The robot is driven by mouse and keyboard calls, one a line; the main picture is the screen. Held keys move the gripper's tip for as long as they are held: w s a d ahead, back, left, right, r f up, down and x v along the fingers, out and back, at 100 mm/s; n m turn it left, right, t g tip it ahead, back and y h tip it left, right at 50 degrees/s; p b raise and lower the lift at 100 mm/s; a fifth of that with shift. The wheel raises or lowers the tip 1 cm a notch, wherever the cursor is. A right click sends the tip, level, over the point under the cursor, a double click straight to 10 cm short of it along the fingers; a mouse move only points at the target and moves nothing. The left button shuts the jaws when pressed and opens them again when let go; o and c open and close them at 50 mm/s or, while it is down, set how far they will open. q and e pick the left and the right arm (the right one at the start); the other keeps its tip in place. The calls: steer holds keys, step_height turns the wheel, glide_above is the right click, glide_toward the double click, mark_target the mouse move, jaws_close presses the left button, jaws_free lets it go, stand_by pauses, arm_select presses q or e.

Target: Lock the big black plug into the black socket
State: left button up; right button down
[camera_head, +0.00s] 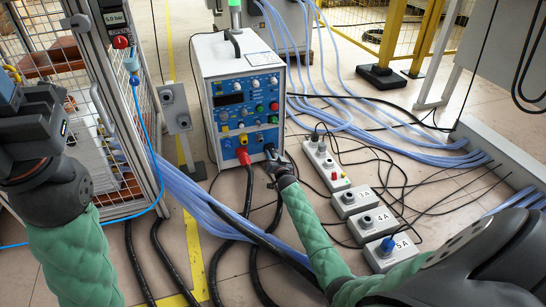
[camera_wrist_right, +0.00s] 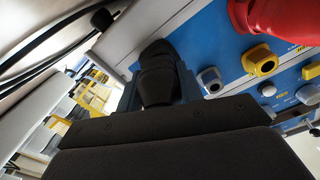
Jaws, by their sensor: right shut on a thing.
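The plug's front end meets or nearly meets the panel. The black socket is hidden behind the plug, so I cannot tell how far in the plug sits or whether it is turned.
A red plug (camera_head: 243,156) with a thick cable sits in the panel left of the black plug. Yellow and grey knobs or sockets are close by. Blue hoses (camera_head: 215,215) and black cables cross the floor. A power strip (camera_head: 326,163) and numbered boxes (camera_head: 366,220) lie at right.

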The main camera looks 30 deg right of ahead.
steer(key=shift+m+p, duration=0.8)
steer(key=shift+p, duration=0.1)
steer(key=shift+r, duration=0.1)
steer(key=shift+w+m+p, duration=0.1)
steer(key=shift+m+p, duration=0.3)
steer(key=shift+p, duration=0.15)
steer(key=shift+m, duration=0.3)
steer(key=shift+p, duration=0.4)
steer(key=shift+m+p, duration=0.55)
steer(key=shift+m, duration=0.35)
